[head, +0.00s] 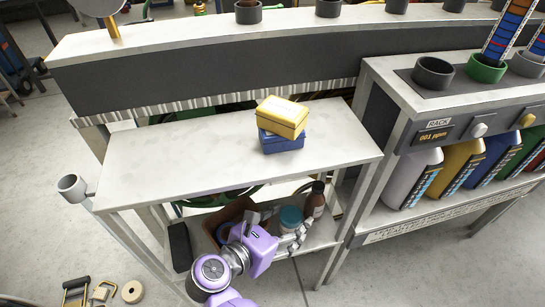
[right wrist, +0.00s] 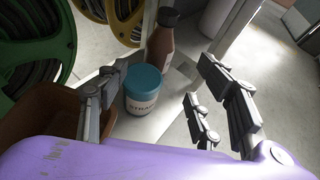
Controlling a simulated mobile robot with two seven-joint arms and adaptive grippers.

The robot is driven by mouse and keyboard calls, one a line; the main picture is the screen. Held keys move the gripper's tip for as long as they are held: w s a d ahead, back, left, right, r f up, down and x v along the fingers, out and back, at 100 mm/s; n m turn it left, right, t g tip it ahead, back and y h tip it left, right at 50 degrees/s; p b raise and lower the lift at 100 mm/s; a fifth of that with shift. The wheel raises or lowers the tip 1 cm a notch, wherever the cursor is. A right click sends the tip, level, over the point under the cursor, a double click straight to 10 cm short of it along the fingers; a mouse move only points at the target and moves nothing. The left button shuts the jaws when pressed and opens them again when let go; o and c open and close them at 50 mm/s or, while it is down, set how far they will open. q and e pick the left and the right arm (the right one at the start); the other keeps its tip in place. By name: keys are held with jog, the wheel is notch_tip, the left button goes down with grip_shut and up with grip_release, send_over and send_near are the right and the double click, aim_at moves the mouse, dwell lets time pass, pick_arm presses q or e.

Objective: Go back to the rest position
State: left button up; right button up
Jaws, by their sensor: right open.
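My right gripper (head: 272,222) is over the right part of the cart's lower shelf in the head view, at the end of my purple arm. In the right wrist view its fingers (right wrist: 165,95) are spread apart with nothing held between them. A white jar with a teal lid (right wrist: 150,92) stands beyond the fingers, close to the left one; I cannot tell if they touch. It also shows in the head view (head: 290,218). A brown bottle (right wrist: 160,45) stands behind the jar, also in the head view (head: 315,200). My left gripper is not in view.
The cart's upper top (head: 190,155) overhangs the shelf and carries a yellow box (head: 282,112) on a blue box (head: 282,142). A brown bin (head: 237,209) sits left of the jar. A rack with bottles (head: 455,170) stands right. Green (right wrist: 30,55) and yellow reels (right wrist: 112,18) are behind.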

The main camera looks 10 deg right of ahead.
jog(key=w+a+r+n+t+y+p, duration=0.25)
jog(key=r+n+t, duration=0.4)
jog(key=n, duration=0.35)
jog(key=w+a+r+n+t+y+p, duration=0.1)
jog(key=w+a+r+n+t+y, duration=0.15)
jog(key=w+r+n+t, duration=0.4)
pick_arm(q)
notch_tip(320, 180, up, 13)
jog(key=p, duration=1.4)
pick_arm(e)
jog(key=s+d+f+n+g+y, duration=0.1)
jog(key=s+f+n+g+y, duration=0.35)
jog(key=s+n, duration=0.8)
jog(key=s+d+f+n+g+y, duration=0.2)
jog(key=s+f+n+g+y, duration=0.25)
jog(key=s+n, duration=0.8)
pick_arm(q)
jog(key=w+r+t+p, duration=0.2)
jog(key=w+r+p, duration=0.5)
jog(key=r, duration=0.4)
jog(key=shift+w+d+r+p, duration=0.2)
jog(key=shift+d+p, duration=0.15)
jog(key=shift+p, duration=0.3)
pick_arm(e)
jog(key=s+d+r+n+g+h, duration=0.2)
jog(key=s+d+n, duration=0.4)
jog(key=s+d, duration=0.4)
jog(key=shift+s+r+g+h, duration=0.4)
jog(key=shift+s+r+g, duration=0.1)
jog(key=shift+s+r, duration=0.4)
